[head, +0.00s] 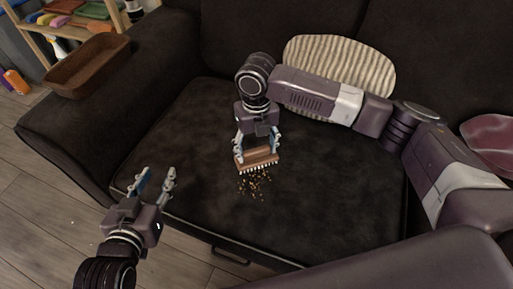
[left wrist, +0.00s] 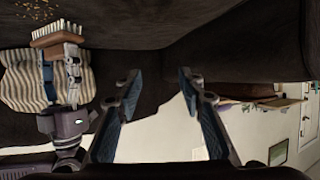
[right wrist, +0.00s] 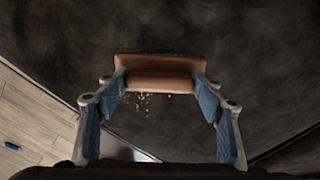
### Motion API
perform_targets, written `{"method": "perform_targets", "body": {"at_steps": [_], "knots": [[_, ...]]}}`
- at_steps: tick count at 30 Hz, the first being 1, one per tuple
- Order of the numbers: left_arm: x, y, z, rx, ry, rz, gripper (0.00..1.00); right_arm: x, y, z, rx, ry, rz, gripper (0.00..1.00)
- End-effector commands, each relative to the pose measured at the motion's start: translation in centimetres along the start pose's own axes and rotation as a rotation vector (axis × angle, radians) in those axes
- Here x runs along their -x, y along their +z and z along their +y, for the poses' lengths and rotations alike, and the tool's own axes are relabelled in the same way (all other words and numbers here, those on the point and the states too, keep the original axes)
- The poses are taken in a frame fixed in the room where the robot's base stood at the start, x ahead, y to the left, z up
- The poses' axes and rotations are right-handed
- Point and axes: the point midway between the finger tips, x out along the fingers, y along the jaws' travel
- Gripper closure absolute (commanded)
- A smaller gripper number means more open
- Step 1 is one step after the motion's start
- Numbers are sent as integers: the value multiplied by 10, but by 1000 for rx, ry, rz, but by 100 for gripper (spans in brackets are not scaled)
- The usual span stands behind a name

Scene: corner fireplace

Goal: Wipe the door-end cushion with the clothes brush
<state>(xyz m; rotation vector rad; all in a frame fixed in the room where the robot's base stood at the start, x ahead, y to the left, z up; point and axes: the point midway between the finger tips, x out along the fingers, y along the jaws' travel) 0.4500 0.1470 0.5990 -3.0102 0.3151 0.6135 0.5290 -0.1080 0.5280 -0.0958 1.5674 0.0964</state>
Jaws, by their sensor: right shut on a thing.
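The clothes brush (head: 257,158) has a brown wooden back and pale bristles. My right gripper (head: 258,148) is shut on it, above the dark seat cushion (head: 330,190). It also shows in the right wrist view (right wrist: 160,72) between the fingertips, and upside down in the left wrist view (left wrist: 60,34). Brown and yellow crumbs (head: 256,184) lie on the cushion just in front of the bristles. I cannot tell whether the bristles touch the cushion. My left gripper (head: 156,180) is open and empty, over the cushion's front left corner.
A brown wooden tray (head: 88,66) rests on the left armrest. A striped cushion (head: 338,62) leans on the backrest behind my right arm, and a reddish cushion (head: 490,140) is at the far right. Shelves (head: 75,20) with coloured items stand at the back left.

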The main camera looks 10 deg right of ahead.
Motion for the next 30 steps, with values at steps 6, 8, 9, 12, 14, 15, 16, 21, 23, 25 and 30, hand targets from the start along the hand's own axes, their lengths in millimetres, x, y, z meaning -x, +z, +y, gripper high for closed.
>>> {"method": "perform_targets", "body": {"at_steps": [6,8,9,12,14,15,16,21,23,25,30], "knots": [[0,-2,0,0,1,8,64,-5,0,0,0,0,0,58],[0,-2,0,0,1,10,64,-6,0,0,0,0,0,58],[0,-2,1,0,1,12,64,-7,0,0,0,0,1,58],[0,-4,1,1,1,18,64,-9,0,0,0,0,1,58],[-1,-5,1,1,2,22,64,-10,0,0,0,0,1,58],[-1,-6,1,1,2,26,64,-11,0,0,0,0,1,58],[-1,-6,1,1,2,29,64,-11,0,0,0,0,1,58],[-1,-9,1,0,2,39,64,-15,0,0,1,0,1,58],[-1,-10,1,0,2,43,64,-16,0,0,1,0,1,58],[-2,-12,1,0,2,47,64,-18,0,0,1,0,1,58],[-2,-15,1,-1,3,60,64,-21,0,0,1,0,0,58]]}}
